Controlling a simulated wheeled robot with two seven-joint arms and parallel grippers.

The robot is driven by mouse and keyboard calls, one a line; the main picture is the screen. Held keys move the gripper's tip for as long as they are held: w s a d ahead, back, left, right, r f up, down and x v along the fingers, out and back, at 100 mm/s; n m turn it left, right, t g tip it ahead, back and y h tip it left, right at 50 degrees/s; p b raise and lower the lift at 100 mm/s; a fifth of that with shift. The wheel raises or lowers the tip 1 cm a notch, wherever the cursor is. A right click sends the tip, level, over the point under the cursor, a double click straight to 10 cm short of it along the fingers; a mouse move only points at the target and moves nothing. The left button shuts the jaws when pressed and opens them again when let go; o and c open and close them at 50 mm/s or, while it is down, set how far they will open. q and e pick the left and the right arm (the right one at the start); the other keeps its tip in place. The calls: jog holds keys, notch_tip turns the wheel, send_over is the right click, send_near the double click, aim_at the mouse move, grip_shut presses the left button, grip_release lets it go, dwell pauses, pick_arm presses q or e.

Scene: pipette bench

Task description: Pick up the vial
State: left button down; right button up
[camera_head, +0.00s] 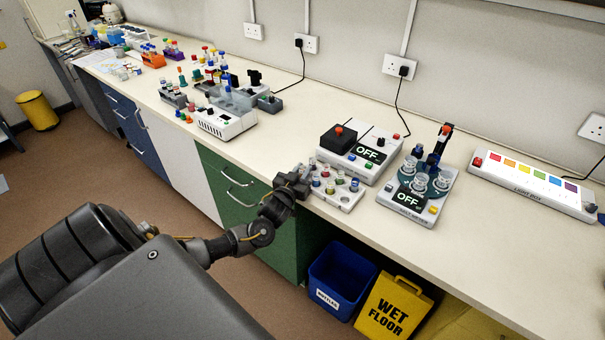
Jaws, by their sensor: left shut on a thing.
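A white vial rack (341,198) stands near the front edge of the bench. It holds several small vials with coloured caps, among them a blue-capped one (354,184). My left gripper (298,180) is at the rack's left end, low over the bench edge. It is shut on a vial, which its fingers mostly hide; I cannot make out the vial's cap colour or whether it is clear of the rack. My right gripper is out of view.
Behind the rack is a device reading OFF (368,154). To its right stands another OFF device with clear jars (408,205). A light box (530,186) lies further right. A grey instrument with tubes (226,120) stands left. Bare bench (290,125) lies between.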

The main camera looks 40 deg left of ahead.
pick_arm(q)
jog(key=shift+r, duration=0.1)
jog(key=shift+r+b, duration=0.25)
jog(key=shift+b, duration=0.05)
notch_tip(320, 180, up, 2)
jog(key=shift+b, duration=0.55)
jog(key=s+d+r+b, duration=0.2)
jog(key=s+d+r, duration=0.5)
jog(key=d+r, duration=0.5)
jog(key=s+d+f+m+h, duration=0.2)
jog(key=s+d+m+h, duration=0.3)
jog(key=d, duration=0.7)
jog(key=w+a+n+y, duration=0.5)
jog(key=a, duration=0.6)
jog(key=shift+w+a+r, duration=0.15)
jog(key=shift+a, duration=0.2)
